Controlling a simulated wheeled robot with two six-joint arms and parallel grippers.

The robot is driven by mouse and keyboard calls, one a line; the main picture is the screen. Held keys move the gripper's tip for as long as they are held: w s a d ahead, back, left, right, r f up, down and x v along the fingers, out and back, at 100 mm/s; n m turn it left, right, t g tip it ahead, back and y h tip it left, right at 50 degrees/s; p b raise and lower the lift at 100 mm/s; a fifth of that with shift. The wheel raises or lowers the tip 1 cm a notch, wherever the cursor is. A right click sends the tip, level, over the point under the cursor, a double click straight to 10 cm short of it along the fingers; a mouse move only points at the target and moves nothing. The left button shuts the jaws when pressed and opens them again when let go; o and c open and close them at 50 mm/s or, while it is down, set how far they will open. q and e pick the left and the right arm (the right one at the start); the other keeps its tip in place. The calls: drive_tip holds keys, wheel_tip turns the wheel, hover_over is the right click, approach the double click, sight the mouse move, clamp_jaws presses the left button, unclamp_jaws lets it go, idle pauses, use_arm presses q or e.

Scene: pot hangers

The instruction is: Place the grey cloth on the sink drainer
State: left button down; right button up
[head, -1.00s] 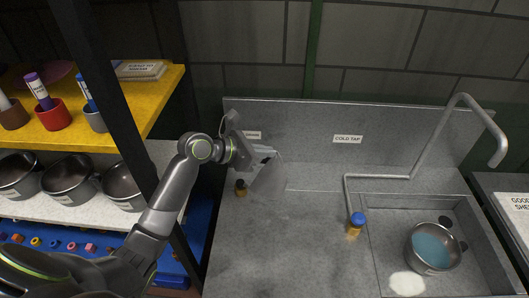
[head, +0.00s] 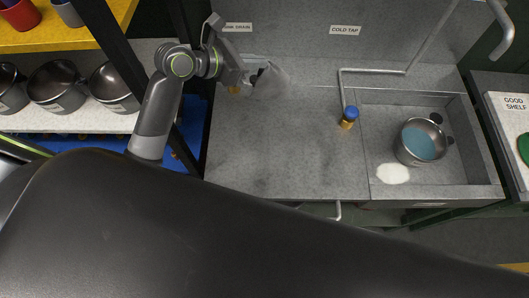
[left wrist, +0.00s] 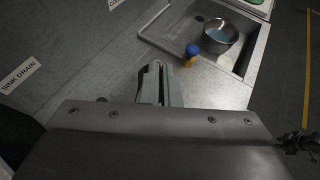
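The grey cloth (head: 273,77) is a crumpled piece, close in colour to the metal under it. My left gripper (head: 250,72) is shut on it above the back left of the sink drainer (head: 290,150), the flat grey surface left of the basin. I cannot tell whether the cloth's lower edge touches the drainer. In the left wrist view the gripper's fingers (left wrist: 153,84) are close together, and the cloth is hard to make out against the drainer.
A blue-topped brass tap knob (head: 349,116) stands between drainer and basin (head: 463,150). The basin holds a metal pot (head: 421,142) of blue liquid and a white patch (head: 393,174). A shelf with pots (head: 57,85) stands left. The drainer's middle is clear.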

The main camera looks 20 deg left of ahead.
use_arm(q)
drive_tip(key=s+d+f, duration=0.3)
drive_tip(key=s+f, duration=0.4)
drive_tip(key=s, duration=0.4)
drive_tip(key=shift+d+f, duration=0.15)
drive_tip(key=shift+f, duration=0.05)
drive_tip(key=shift+w, duration=0.15)
drive_tip(key=w+a+m+g+h, duration=0.2)
drive_tip(key=w+m, duration=0.1)
drive_tip(key=w, duration=0.5)
drive_tip(key=w+a+m+g+h, duration=0.1)
drive_tip(key=w+a+m+g, duration=0.15)
drive_tip(key=w, duration=0.45)
drive_tip(key=shift+g, duration=0.35)
drive_tip(key=s+d+f, duration=0.2)
drive_tip(key=s+f, duration=0.5)
drive_tip(key=s, duration=0.1)
drive_tip(key=s+d+f, duration=0.2)
drive_tip(key=s+f, duration=0.5)
drive_tip(key=s, duration=0.1)
drive_tip(key=s+d+f, duration=0.2)
drive_tip(key=s+f, duration=0.6)
drive_tip(key=shift+s+d, duration=0.3)
drive_tip(key=shift+d, duration=0.05)
